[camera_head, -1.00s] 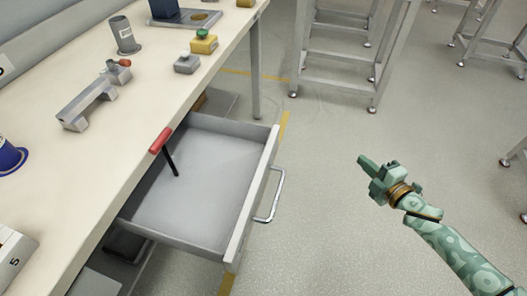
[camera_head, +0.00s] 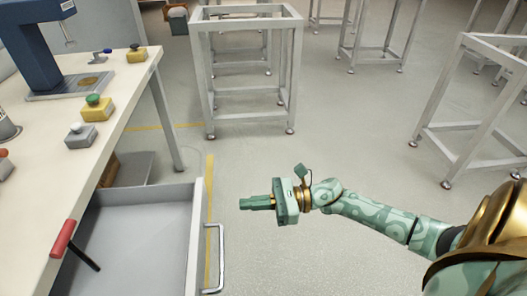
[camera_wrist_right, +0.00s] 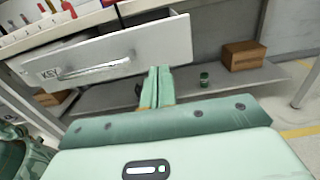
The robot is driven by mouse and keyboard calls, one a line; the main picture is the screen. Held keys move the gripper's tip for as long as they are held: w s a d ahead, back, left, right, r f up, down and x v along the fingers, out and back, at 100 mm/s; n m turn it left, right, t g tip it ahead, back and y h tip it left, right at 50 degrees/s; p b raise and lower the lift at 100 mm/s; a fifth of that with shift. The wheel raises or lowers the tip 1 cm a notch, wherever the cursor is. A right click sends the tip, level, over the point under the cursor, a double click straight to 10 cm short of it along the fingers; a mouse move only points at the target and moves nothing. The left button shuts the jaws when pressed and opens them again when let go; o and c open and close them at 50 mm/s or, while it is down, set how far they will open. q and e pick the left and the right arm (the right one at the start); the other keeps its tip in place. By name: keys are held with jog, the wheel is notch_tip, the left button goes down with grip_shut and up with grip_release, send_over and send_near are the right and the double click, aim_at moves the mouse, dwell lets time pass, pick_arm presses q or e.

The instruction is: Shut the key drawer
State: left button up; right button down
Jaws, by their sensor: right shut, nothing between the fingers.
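The key drawer (camera_head: 130,245) is pulled out from under the workbench, and its grey inside shows at the lower left of the head view. Its metal bar handle (camera_head: 217,262) is on the right side of its front. In the right wrist view the drawer front (camera_wrist_right: 150,45) carries the label "KEY" and the handle (camera_wrist_right: 95,71) shows beside it. My right gripper (camera_head: 243,203) is shut and empty, in front of the drawer and apart from it and the handle. Its closed fingers show in the wrist view (camera_wrist_right: 158,85). My left gripper is out of view.
A red-handled tool (camera_head: 62,238) with a black shaft stands at the drawer's bench side. The bench top (camera_head: 105,140) holds a blue press (camera_head: 35,50) and button boxes. A brown box (camera_wrist_right: 242,55) sits on the lower shelf. Metal frames (camera_head: 245,70) stand beyond; the floor between is clear.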

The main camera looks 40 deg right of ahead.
aim_at(205, 208)
jog(key=x, duration=0.6)
jog(key=shift+w+a+b, duration=0.15)
jog(key=shift+b, duration=0.25)
jog(key=shift+w+a, duration=0.4)
jog(key=shift+a, duration=0.2)
jog(key=shift+a, duration=0.1)
